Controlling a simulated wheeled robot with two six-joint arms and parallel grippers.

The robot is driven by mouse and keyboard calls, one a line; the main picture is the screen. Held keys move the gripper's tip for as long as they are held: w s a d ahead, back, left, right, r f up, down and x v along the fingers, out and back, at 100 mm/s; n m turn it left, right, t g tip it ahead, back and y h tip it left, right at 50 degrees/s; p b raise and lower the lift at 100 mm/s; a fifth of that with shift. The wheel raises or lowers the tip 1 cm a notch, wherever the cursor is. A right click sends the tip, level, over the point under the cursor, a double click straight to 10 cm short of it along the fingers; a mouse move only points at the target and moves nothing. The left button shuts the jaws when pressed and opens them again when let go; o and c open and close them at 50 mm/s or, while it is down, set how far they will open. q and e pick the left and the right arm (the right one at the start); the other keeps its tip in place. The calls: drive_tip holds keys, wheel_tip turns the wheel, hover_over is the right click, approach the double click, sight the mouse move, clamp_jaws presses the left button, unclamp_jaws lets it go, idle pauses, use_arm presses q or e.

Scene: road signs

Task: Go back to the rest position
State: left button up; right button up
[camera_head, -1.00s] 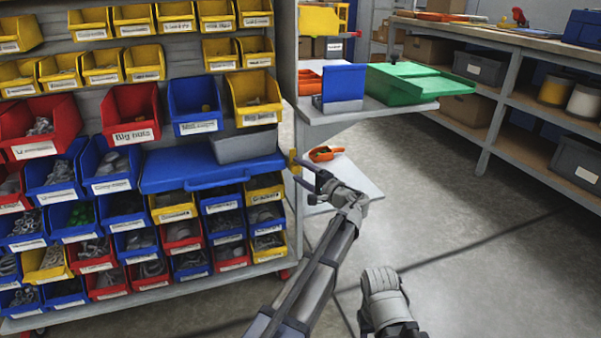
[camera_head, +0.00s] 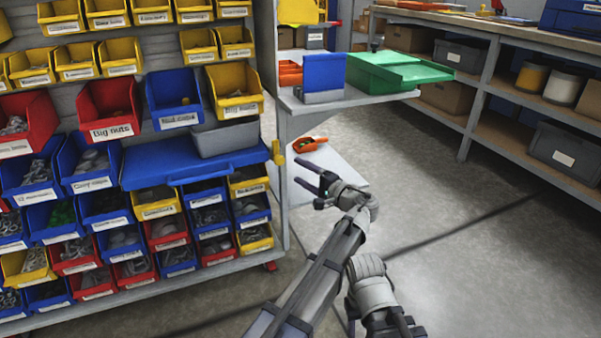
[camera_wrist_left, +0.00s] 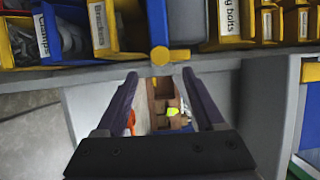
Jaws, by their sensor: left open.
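My left gripper (camera_head: 300,172) is open and empty in the head view. It is in front of the right end of the bin rack, beside the grey side post. In the left wrist view the two fingers of the left gripper (camera_wrist_left: 158,78) are spread apart with nothing between them. Beyond them is a yellow knob (camera_wrist_left: 159,56) on the rack's edge, which also shows in the head view (camera_head: 277,152). My right gripper is not in view.
A rack of labelled bins, with a blue lid-like panel (camera_head: 190,163), fills the left. A side shelf holds a green box (camera_head: 395,72) and a blue bin (camera_head: 323,73). An orange scoop (camera_head: 309,144) lies lower. Shelving (camera_head: 480,85) stands right; the floor (camera_head: 490,240) is open.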

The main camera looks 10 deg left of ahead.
use_arm(q)
drive_tip(key=s+a+f+n+g+h, duration=0.2)
drive_tip(key=s+a+f+g+h, duration=0.15)
drive_tip(key=s+f, duration=0.4)
drive_tip(key=s+a+f+n+g+h, duration=0.2)
drive_tip(key=s+a+f+g+h, duration=0.1)
drive_tip(key=s+a+f, duration=0.4)
drive_tip(key=s+d+f+n+g+h, duration=0.3)
drive_tip(key=s+d+f+h, duration=0.5)
drive_tip(key=s, duration=0.3)
drive_tip(key=s+d+r+m+p, duration=0.2)
drive_tip(key=s+d+r+p, duration=0.1)
drive_tip(key=d+r+p, duration=0.3)
drive_tip(key=s+d+r+m+p, duration=0.2)
drive_tip(key=s+d+r+p, duration=0.2)
drive_tip(key=d+r+p, duration=0.25)
wheel_tip(320, 180, up, 37)
drive_tip(key=a+p, duration=0.1)
drive_tip(key=p, duration=3.5)
drive_tip(key=shift+w+y+p, duration=0.3)
drive_tip(key=shift+y, duration=0.05)
drive_tip(key=shift+g, duration=0.25)
drive_tip(key=shift+c, duration=0.2)
